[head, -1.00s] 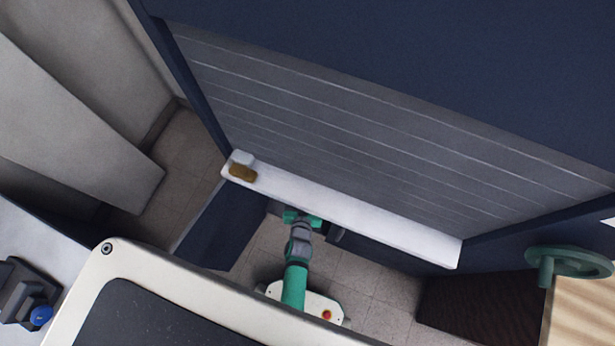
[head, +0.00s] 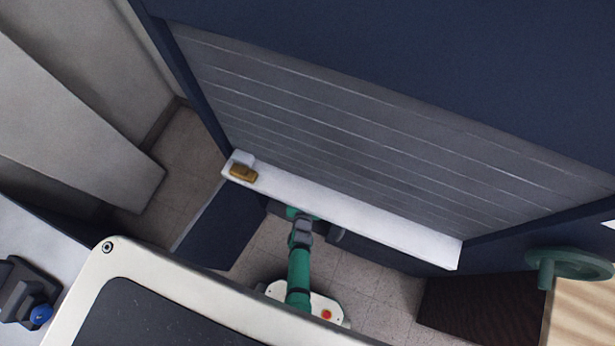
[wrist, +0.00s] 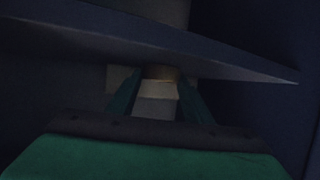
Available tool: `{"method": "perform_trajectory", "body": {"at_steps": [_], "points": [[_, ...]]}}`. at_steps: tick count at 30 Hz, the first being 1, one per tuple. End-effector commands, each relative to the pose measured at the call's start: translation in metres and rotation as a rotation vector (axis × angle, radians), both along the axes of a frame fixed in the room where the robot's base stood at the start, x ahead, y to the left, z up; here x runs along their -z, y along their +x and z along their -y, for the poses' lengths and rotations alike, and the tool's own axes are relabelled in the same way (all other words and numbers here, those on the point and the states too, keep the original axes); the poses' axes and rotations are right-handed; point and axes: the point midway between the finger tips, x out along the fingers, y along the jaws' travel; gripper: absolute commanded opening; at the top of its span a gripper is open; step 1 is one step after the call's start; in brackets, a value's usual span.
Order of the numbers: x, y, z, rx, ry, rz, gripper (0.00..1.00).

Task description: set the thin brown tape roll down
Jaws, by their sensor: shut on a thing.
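My gripper (wrist: 158,80) shows in the dim wrist view as two green fingers reaching up from the green and black hand. It is shut on the thin brown tape roll (wrist: 161,73), a dull brownish band between the fingertips, partly hidden and hard to make out. A dark flat panel edge (wrist: 220,65) crosses the wrist view just above the fingertips. In the head view my green and grey arm reaches up to the front edge of the white ledge (head: 350,217). The fingers and the roll are hidden there.
A brown block-like thing (head: 243,173) lies at the ledge's left end; the rest of the ledge is bare. A grey ribbed panel (head: 380,130) rises behind it. Dark blue panels (head: 222,222) stand below the ledge. A green round-topped thing (head: 570,262) is at the right.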

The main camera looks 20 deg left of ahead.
Motion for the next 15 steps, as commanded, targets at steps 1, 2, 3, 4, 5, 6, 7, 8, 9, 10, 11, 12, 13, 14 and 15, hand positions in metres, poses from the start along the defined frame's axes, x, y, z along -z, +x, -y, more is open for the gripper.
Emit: {"method": "perform_trajectory", "body": {"at_steps": [1, 2, 3, 4, 5, 6, 7, 8, 9, 10, 11, 12, 13, 14, 15], "points": [[-0.0002, 0.0000, 0.0001, 0.000, 0.000, 0.000, 0.24], [-0.0003, 0.0000, 0.0001, 0.000, 0.000, 0.000, 0.24], [-0.0004, 0.0000, 0.0001, 0.000, 0.000, 0.000, 0.24], [-0.0004, 0.0000, 0.0001, 0.000, 0.000, 0.000, 0.24], [-0.0001, 0.0000, 0.0002, 0.000, 0.000, 0.000, 0.24], [0.0007, -0.0001, 0.0001, 0.000, 0.000, 0.000, 0.24], [0.0015, 0.0001, 0.0002, 0.000, 0.000, 0.000, 0.24], [0.0023, 0.0002, 0.0002, 0.000, 0.000, 0.000, 0.24], [0.0018, 0.0000, 0.0002, 0.001, 0.000, 0.000, 0.55], [0.0017, 0.0001, 0.0003, 0.001, 0.000, 0.000, 0.63], [0.0018, 0.0000, 0.0002, 0.001, 0.000, 0.000, 0.65], [0.0018, 0.0000, 0.0003, 0.001, 0.000, 0.000, 0.65], [0.0018, 0.0000, 0.0003, 0.001, 0.000, 0.000, 0.65], [0.0018, 0.0000, 0.0002, 0.001, 0.000, 0.000, 0.65], [0.0018, -0.0001, 0.0002, 0.001, 0.000, 0.000, 0.65]]}}
